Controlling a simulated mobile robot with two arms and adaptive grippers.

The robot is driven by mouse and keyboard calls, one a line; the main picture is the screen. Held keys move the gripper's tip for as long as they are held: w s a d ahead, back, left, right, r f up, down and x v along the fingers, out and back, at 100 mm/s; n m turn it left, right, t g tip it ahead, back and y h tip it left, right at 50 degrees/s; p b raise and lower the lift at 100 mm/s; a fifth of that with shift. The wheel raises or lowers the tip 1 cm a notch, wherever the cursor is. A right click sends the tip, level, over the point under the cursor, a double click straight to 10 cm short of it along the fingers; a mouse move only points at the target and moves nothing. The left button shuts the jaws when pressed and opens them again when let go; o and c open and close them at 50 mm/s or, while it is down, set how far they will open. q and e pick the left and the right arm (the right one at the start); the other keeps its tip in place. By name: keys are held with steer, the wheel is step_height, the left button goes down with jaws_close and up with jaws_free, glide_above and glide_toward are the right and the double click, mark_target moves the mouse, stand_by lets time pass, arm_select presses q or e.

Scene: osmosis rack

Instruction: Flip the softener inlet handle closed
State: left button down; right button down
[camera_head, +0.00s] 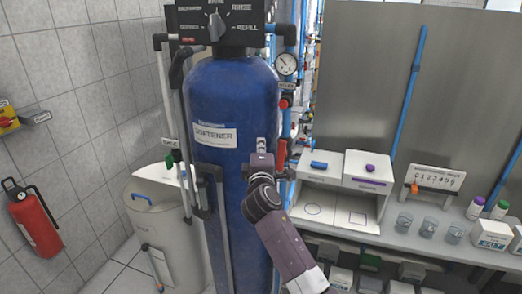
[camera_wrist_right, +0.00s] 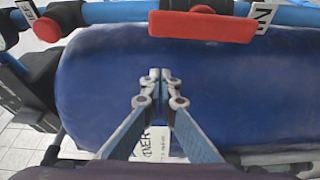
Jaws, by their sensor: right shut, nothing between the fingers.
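The softener is the tall blue tank (camera_head: 228,100) with a white SOFTENER label (camera_head: 214,136); its blue side also fills the right wrist view (camera_wrist_right: 240,85). A long red handle (camera_wrist_right: 202,26) lies along the blue pipe beside the tank, next to a partly readable label (camera_wrist_right: 263,14) that seems to start with IN. In the head view it looks to be the red piece (camera_head: 281,152) right of the tank, partly hidden. My right gripper (camera_head: 261,145) is in front of the tank. Its fingertips (camera_wrist_right: 161,76) are together and empty, apart from the handle. My left gripper is not seen.
A second red valve knob (camera_head: 284,103) sits higher on the pipe, below a gauge (camera_head: 286,64); it also shows in the right wrist view (camera_wrist_right: 46,29). A white stand (camera_head: 345,172) and jars (camera_head: 429,227) are on the bench to the right. A beige barrel (camera_head: 157,220) stands left.

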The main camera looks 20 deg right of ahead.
mark_target(281, 156)
steer(key=s+d+p, duration=0.2)
steer(key=d, duration=0.1)
steer(key=shift+d+f, duration=0.15)
steer(key=shift+f, duration=0.05)
steer(key=shift+d, duration=0.1)
